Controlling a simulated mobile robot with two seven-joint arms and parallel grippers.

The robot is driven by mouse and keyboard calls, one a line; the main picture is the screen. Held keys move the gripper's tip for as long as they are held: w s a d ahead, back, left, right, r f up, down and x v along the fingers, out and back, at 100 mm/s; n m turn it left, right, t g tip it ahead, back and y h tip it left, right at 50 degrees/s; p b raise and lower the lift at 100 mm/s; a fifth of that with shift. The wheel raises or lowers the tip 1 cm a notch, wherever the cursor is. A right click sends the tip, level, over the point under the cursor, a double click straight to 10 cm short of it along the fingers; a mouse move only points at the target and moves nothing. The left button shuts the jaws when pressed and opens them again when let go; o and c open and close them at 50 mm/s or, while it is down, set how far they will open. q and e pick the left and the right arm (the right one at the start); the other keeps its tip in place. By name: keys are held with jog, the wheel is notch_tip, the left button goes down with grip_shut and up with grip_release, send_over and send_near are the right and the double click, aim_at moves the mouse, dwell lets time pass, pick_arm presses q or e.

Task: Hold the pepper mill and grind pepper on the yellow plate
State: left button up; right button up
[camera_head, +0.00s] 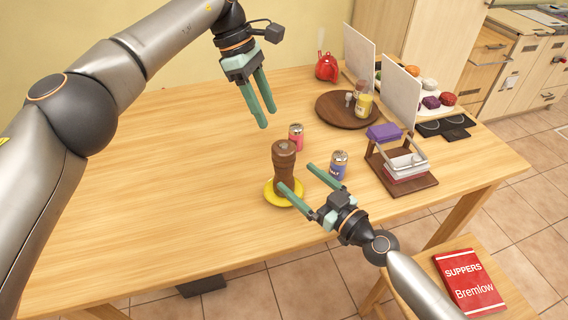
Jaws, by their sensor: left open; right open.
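The brown pepper mill (284,165) stands upright at the yellow plate (270,196); it looks to be on the plate or just behind it, I cannot tell which. The plate lies flat on the wooden table and is partly covered by the mill and a finger. My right gripper (296,177) is open, its fingers pointing left toward the mill. One finger overlaps the mill's lower part in the view; contact is unclear. My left gripper (268,120) is open and empty, above the table behind the mill, fingers pointing down.
A wooden rack (402,185), a round brown tray (335,112) with jars, white panels and a red teapot (326,67) fill the right and back. The table's left side is clear.

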jog(key=x, duration=0.9)
jog(key=shift+w+a, duration=0.1)
jog(key=shift+w, duration=0.1)
jog(key=shift+c, duration=0.4)
grip_shut()
dwell(0.4)
jog(key=shift+o, duration=0.6)
grip_release()
jog(key=c, duration=1.2)
dwell(0.5)
